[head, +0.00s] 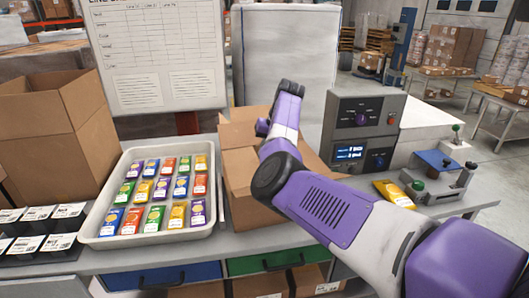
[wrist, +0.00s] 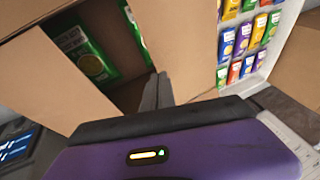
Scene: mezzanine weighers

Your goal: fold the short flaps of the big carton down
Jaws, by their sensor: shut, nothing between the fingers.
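The big carton (head: 258,203) is brown cardboard and stands on the bench at the middle, partly hidden behind my arm in the head view. In the wrist view it is open at the top, with green packets (wrist: 92,58) inside. One flap (wrist: 40,85) spreads at the left of the opening, and a cardboard panel (wrist: 185,45) stands at its right. My gripper (wrist: 158,88) is shut and empty, its fingertips at the opening between these two. I cannot tell whether they touch cardboard. The head view hides the fingers behind my arm.
A white tray (head: 88,232) of colourful packets stands close left of the carton; another open carton (head: 50,140) is beyond it. A grey control box (head: 360,130) and a yellow packet (head: 394,193) are at the right. A whiteboard (head: 155,55) stands behind.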

